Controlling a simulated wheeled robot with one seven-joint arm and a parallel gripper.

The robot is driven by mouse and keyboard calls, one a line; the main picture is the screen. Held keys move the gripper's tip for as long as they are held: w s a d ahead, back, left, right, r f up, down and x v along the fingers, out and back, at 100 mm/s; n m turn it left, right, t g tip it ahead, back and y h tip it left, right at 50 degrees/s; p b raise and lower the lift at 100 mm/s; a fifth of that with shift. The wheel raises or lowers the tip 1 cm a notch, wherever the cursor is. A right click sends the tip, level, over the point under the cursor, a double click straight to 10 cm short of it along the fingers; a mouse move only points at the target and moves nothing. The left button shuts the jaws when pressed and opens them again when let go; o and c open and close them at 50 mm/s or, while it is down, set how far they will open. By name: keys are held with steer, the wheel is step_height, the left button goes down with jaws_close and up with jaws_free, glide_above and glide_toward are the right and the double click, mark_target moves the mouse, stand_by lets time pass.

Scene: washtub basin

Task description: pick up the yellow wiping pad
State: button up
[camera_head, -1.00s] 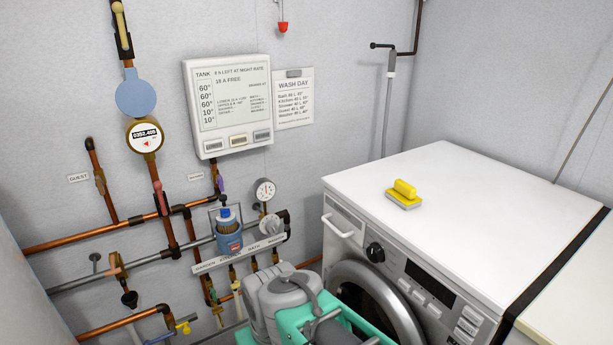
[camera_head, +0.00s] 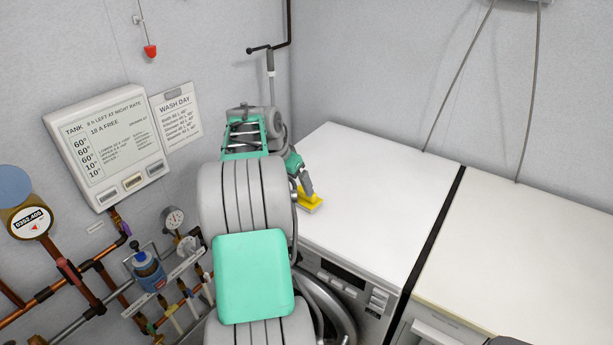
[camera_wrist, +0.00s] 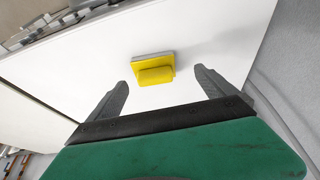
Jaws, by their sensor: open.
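The yellow wiping pad (camera_head: 309,199) lies on the white top of the washing machine, near its left front edge. In the head view my arm and gripper partly hide it. In the wrist view the pad (camera_wrist: 154,69) shows whole, with a raised yellow grip on a flat base. My gripper (camera_wrist: 159,80) is open and empty. Its two dark fingers stand apart, one on each side of the pad's lower part in the picture, with the pad a little beyond the fingertips. In the head view my gripper (camera_head: 307,188) is right above or beside the pad; I cannot tell whether it touches.
The washing machine top (camera_head: 370,190) is otherwise clear. A second white top (camera_head: 520,245) adjoins it on the right past a dark gap. The wall with pipes, a gauge (camera_head: 173,218) and a tank panel (camera_head: 108,145) is on the left.

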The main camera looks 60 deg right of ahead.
mark_target(309, 204)
steer(key=shift+o, duration=0.2)
steer(key=shift+s+d+f+m, duration=0.1)
steer(key=shift+s+d+m, duration=0.2)
steer(key=shift+s+d, duration=0.5)
steer(key=p+x, duration=0.1)
steer(key=x, duration=0.5)
steer(key=shift+s+d+f, duration=0.1)
steer(key=shift+s+f, duration=0.1)
steer(key=shift+f, duration=0.05)
steer(key=shift+d+f, duration=0.2)
steer(key=shift+f, duration=0.2)
steer(key=shift+c, duration=0.3)
steer(key=c, duration=1.3)
